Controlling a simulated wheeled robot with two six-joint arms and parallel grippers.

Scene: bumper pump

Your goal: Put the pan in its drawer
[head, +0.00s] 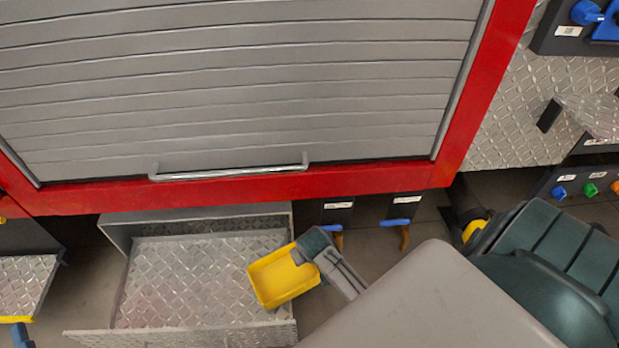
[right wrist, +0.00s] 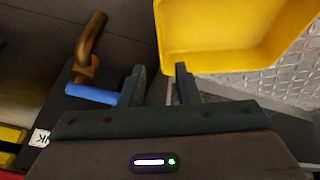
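The yellow pan (head: 283,279) is at the right side of the open drawer (head: 180,275), overlapping its right edge in the head view. It also shows at the top of the right wrist view (right wrist: 235,35), with the drawer's diamond-plate floor behind it. I cannot tell whether the pan rests on the drawer or is above it. My right gripper (head: 309,247) is at the pan's upper right corner. My left gripper is out of view.
A red-framed grey shutter (head: 240,90) with a bar handle stands above the drawer. Two blue-and-orange handles (head: 396,222) (head: 334,228) hang right of the drawer. Another diamond-plate drawer (head: 25,280) is at the left. Dark floor shows between them.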

